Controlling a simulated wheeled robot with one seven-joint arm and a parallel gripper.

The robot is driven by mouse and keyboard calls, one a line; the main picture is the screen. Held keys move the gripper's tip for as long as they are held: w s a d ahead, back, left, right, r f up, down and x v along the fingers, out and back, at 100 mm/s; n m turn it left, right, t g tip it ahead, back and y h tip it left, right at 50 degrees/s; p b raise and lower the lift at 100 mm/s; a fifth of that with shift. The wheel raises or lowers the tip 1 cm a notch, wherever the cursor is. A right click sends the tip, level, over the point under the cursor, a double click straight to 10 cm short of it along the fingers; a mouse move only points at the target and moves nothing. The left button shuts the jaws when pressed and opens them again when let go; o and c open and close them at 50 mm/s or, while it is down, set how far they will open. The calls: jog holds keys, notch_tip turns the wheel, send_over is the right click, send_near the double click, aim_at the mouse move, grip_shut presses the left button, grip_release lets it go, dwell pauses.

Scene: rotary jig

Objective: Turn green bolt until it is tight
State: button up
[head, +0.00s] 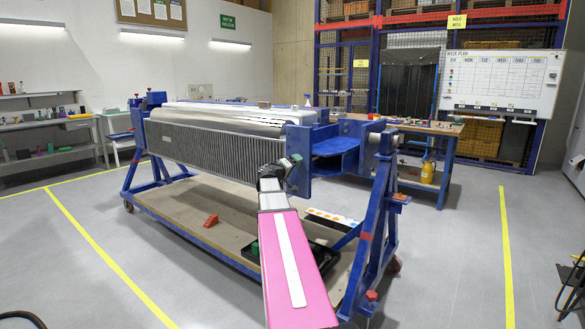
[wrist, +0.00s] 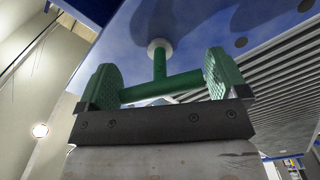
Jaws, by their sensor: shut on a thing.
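The green bolt (wrist: 159,66) has a T-shaped handle and fills the middle of the wrist view. Its stem runs up into a pale round collar on a blue plate (wrist: 205,22). My gripper (wrist: 163,85) is shut on the handle's crossbar, with a green ribbed pad at each end of the bar. In the head view my gripper (head: 284,168) is at the right end of the rotary jig (head: 300,150), and the bolt there is mostly hidden by it. How far the bolt is screwed in I cannot tell.
The jig's blue frame holds a long ribbed block (head: 205,148) left of my gripper. A blue upright (head: 376,220) stands close on the right. Grey floor is free on both sides.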

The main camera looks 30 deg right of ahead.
jog(key=m, duration=0.6)
jog(key=shift+s, duration=0.1)
jog(key=m, duration=0.6)
jog(key=shift+s+m, duration=0.1)
jog(key=shift+m, duration=0.2)
dwell(0.3)
jog(key=o, duration=0.6)
jog(key=v, duration=1)
jog(key=shift+s+a, duration=0.15)
jog(key=shift+a, duration=0.25)
jog(key=s+a+f+n+g+y, duration=0.2)
jog(key=s+a+f+n+y, duration=0.25)
jog(key=a+f, duration=0.6)
jog(key=s+a+f+n+g+y, duration=0.25)
jog(key=s+a+f+y, duration=0.35)
jog(key=f, duration=0.8)
jog(key=s+a+f+n+g+y, duration=0.1)
jog(key=s+a+f+n+y, duration=0.2)
jog(key=a, duration=0.6)
jog(key=s+a+f+n+g+y, duration=0.1)
jog(key=s+a+f+n+y, duration=0.2)
jog(key=s+a+f, duration=0.4)
jog(key=shift+a+f+n, duration=0.6)
jog(key=shift+a+n, duration=0.3)
jog(key=shift+a, duration=0.2)
